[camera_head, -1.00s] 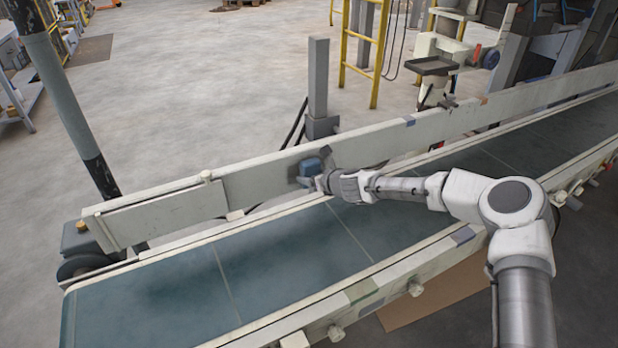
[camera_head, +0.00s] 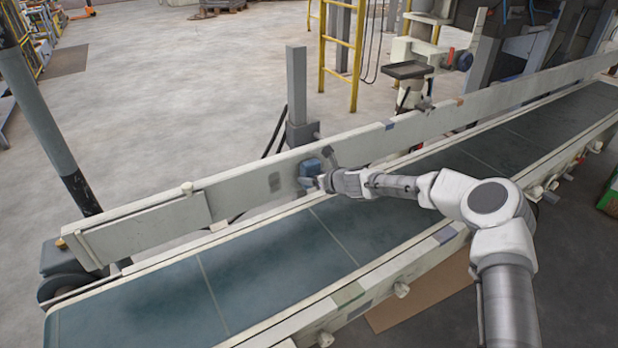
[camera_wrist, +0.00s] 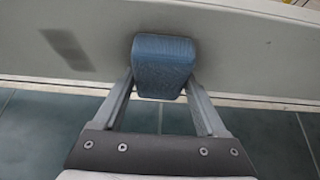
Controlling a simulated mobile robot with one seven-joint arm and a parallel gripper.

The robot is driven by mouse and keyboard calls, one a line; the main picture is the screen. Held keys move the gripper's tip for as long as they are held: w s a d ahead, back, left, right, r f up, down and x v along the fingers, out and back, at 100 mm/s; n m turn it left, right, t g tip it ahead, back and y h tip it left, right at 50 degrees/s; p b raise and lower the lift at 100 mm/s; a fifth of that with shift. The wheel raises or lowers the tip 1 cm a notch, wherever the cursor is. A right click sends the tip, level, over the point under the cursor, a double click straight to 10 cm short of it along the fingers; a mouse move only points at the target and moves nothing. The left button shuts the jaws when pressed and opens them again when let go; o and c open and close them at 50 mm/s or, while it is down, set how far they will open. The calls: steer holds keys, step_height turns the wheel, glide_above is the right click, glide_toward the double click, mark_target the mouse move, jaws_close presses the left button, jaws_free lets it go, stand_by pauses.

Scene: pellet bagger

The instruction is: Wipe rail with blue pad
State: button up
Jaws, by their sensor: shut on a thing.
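The rail (camera_head: 240,188) is a long pale beam along the far side of the conveyor; its face also fills the upper wrist view (camera_wrist: 250,60). My gripper (camera_head: 320,177) is shut on the blue pad (camera_head: 309,168) in front of the rail face. In the wrist view, the pad (camera_wrist: 163,60) sits between the two fingers of my gripper (camera_wrist: 162,80). The pad is against or very close to the rail; contact itself is hidden. A dark smudge (camera_head: 274,182) is on the rail left of the pad, also in the wrist view (camera_wrist: 68,48).
The dark conveyor belt (camera_head: 260,265) lies empty below my arm. A grey post (camera_head: 297,90) stands behind the rail, and a dark pole (camera_head: 50,130) rises at left. A yellow ladder (camera_head: 340,50) and a machine (camera_head: 415,70) stand beyond. Open floor (camera_head: 190,80) lies behind.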

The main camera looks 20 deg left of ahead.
mark_target(267, 189)
steer(key=shift+s+a+b, duration=0.2)
steer(key=shift+s+a, duration=0.25)
steer(key=shift+s, duration=0.25)
steer(key=shift+s+a+b, duration=0.15)
steer(key=shift+s+a, duration=0.3)
steer(key=shift+s, duration=0.2)
steer(key=shift+s+a, duration=1.2)
steer(key=shift+s, duration=0.25)
steer(key=shift+s+a, duration=1.2)
steer(key=shift+s, duration=0.2)
steer(key=shift+s+a+r, duration=0.2)
steer(key=shift+s+a, duration=0.9)
steer(key=shift+s, duration=0.05)
steer(key=s+d, duration=0.3)
steer(key=d, duration=0.2)
steer(key=shift+s+f, duration=0.15)
steer(key=shift+s, duration=0.15)
steer(key=shift+s+d, duration=0.9)
steer(key=shift+d, duration=0.2)
